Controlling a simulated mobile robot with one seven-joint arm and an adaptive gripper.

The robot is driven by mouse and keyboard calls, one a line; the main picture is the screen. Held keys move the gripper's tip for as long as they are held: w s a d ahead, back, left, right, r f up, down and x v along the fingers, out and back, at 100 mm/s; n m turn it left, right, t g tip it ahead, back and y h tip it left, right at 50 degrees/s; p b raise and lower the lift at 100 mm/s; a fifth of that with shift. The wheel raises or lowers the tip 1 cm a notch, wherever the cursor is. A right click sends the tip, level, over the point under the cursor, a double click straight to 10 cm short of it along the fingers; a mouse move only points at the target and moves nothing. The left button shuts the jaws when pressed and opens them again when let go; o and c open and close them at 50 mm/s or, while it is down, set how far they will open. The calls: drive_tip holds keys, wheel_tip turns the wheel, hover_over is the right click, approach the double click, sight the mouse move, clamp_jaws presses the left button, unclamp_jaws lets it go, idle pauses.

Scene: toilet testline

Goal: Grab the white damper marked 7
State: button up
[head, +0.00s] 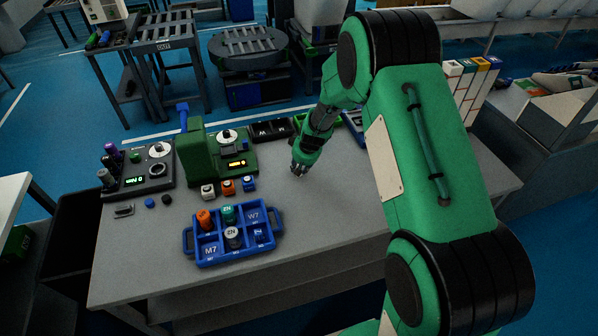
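My gripper (299,168) hangs above the grey table, right of the small blocks and apart from everything. Its fingers are too small to tell open from shut. A small white block (208,192) stands behind the blue tray (190,258), left of an orange block (229,187) and a blue block (249,184); its mark is not readable. In the tray, a white-topped grey cylinder (233,238) stands in the front middle compartment, its top mark looking like N2. The back right compartment (255,216) reads W7 and the front left one reads M7; both look empty. No damper clearly shows a 7.
The tray also holds an orange cylinder (204,217), a teal cylinder (228,213) and a small blue piece (260,234). A green machine (196,160) and a dark gauge box (143,172) stand behind. The table right of the tray (330,215) is clear.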

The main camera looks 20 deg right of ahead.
drive_tip(key=c, duration=0.4)
drive_tip(key=shift+c, duration=0.2)
drive_tip(key=shift+r, duration=0.1)
drive_tip(key=shift+r, duration=0.55)
drive_tip(key=shift+p+v, duration=0.6)
drive_tip(key=shift+v, duration=0.6)
drive_tip(key=s+r, duration=0.1)
drive_tip(key=s, duration=1.4)
drive_tip(key=shift+a+r, duration=0.25)
drive_tip(key=shift+a, duration=0.2)
